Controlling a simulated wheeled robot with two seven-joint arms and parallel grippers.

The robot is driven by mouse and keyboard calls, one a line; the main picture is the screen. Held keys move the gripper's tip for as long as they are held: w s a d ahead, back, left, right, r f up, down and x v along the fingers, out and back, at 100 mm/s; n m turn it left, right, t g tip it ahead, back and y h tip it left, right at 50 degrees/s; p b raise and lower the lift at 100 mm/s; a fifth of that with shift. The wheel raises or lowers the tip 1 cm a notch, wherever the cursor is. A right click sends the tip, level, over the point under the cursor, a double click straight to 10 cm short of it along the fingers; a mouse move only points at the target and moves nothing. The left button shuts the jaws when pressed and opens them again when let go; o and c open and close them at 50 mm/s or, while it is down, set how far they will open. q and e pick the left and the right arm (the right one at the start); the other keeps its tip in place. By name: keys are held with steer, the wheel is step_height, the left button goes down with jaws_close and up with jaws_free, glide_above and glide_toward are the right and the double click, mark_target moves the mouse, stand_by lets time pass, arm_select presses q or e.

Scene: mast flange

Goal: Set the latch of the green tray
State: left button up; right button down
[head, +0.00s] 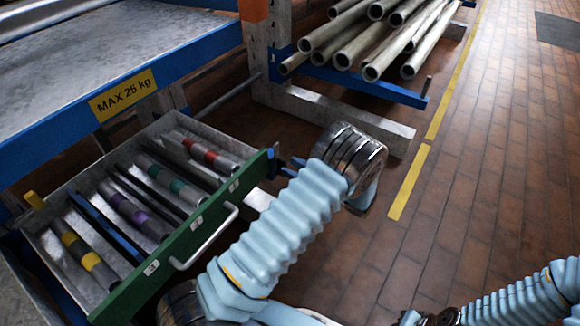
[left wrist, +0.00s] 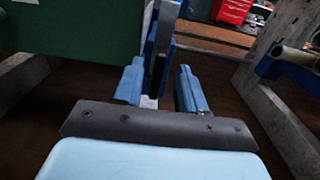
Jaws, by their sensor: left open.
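The green tray is a grey metal drawer with a green front (head: 185,250), pulled out below the shelf. It holds banded cylinders in rows. A pale bar handle (head: 205,238) is on its front. My left gripper (head: 288,168) is beside the front's far right end, partly hidden by its own wrist. In the left wrist view its two blue fingers (left wrist: 160,92) are apart. A blue upright piece (left wrist: 165,45) stands ahead between them, and the green panel (left wrist: 95,40) is at left. I cannot tell which part is the latch, or whether a finger touches anything. My right gripper is out of view.
A blue-edged shelf with a yellow MAX 25 kg label (head: 123,95) hangs over the tray's back. Metal pipes (head: 370,40) lie on a rack beyond. A grey beam (head: 340,112) runs low behind my left wrist.

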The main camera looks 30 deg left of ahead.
arm_select(q)
steer(key=shift+a, duration=0.8)
jaws_close()
